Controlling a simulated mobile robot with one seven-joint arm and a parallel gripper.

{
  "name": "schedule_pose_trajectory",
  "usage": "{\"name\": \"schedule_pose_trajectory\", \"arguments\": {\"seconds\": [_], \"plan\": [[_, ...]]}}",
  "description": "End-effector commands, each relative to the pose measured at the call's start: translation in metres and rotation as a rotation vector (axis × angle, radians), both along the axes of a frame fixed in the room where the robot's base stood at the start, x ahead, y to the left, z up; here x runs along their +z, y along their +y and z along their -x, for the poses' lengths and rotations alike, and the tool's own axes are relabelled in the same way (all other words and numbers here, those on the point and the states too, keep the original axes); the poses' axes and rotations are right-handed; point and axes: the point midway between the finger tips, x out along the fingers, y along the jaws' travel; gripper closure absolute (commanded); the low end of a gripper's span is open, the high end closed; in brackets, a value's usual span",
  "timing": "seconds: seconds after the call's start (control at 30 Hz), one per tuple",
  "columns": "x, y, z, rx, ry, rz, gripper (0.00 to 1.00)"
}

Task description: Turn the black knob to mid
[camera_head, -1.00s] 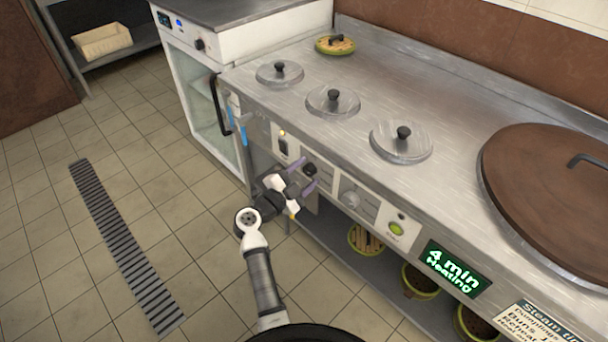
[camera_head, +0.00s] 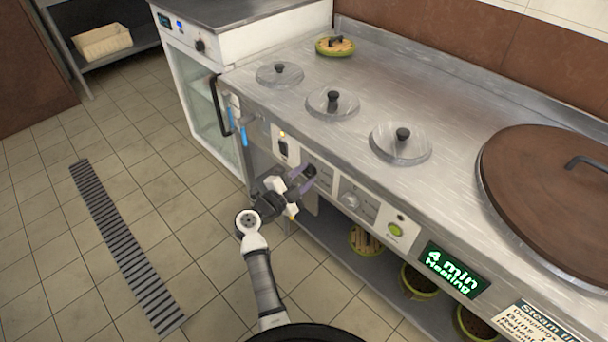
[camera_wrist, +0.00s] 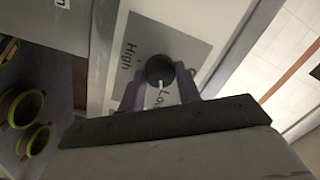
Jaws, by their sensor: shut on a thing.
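The black knob (camera_wrist: 160,68) sits on a grey plate (camera_wrist: 140,42) with the printed words "High" and "Low". Its white mark points down in the wrist view, close to "Low"; a label for mid is not readable. In the head view the knob (camera_head: 309,171) is on the cooker's front panel, partly hidden by my gripper. My gripper (camera_head: 302,180) is at the panel with its purple fingers on either side of the knob, shut on it. The fingers also show in the wrist view (camera_wrist: 160,88), where they cover part of the plate.
A switch (camera_head: 283,148) is left of the knob; a silver dial (camera_head: 350,200) and a green button (camera_head: 395,229) are to its right. A black door handle (camera_head: 219,106) sticks out at the left. The floor in front is clear.

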Motion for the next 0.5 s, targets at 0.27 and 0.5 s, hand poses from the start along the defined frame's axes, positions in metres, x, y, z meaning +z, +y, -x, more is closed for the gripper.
{"name": "schedule_pose_trajectory", "arguments": {"seconds": [0.27, 0.5], "plan": [[-0.0010, 0.0000, 0.0003, -0.001, -0.166, -0.166, 0.89], [-0.0030, 0.0006, 0.0001, 0.000, -0.327, -0.327, 0.89]]}}
